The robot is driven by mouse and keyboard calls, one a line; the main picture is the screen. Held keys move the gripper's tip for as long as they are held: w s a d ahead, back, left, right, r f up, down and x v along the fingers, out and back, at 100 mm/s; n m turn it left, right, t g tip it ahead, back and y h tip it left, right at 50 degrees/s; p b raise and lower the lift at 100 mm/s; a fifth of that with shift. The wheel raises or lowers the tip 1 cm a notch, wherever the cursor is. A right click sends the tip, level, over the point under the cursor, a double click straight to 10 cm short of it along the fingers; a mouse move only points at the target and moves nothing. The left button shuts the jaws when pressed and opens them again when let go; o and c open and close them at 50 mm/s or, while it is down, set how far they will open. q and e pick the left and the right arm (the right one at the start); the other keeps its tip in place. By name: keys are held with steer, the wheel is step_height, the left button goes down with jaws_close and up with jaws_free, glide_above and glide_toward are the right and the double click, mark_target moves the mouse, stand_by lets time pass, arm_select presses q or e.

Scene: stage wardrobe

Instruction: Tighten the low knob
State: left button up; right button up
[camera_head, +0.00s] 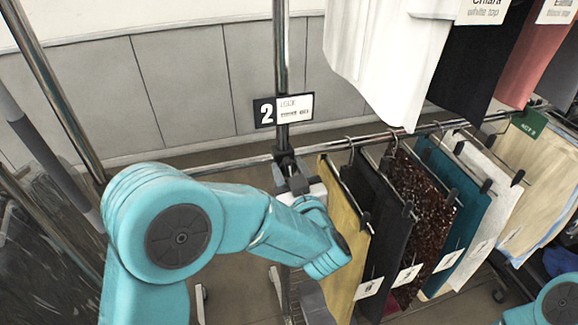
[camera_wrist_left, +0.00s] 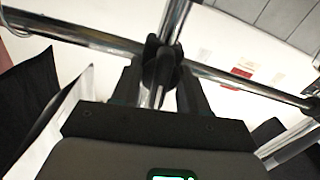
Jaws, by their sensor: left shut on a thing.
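The low knob (camera_wrist_left: 158,78) is a dark part on a black clamp where a chrome pole meets a horizontal rail. In the head view the black clamp (camera_head: 284,158) sits on the upright pole, below a sign marked 2. My right gripper is out of view; only part of a teal arm shows at the lower right.
Trousers and skirts, including a mustard garment (camera_head: 343,235) and a sequined brown one (camera_head: 418,205), hang from the rail (camera_head: 465,120) just right of my gripper. A white top (camera_head: 385,60) hangs above. The number sign (camera_head: 283,110) is fixed to the pole above the clamp.

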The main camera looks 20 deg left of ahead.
arm_select(q)
steer(key=shift+f+m, duration=0.15)
steer(key=shift+m, duration=0.45)
steer(key=shift+f, duration=0.1)
steer(key=o, duration=1)
steer(key=shift+w, duration=0.1)
steer(key=shift+o, duration=0.2)
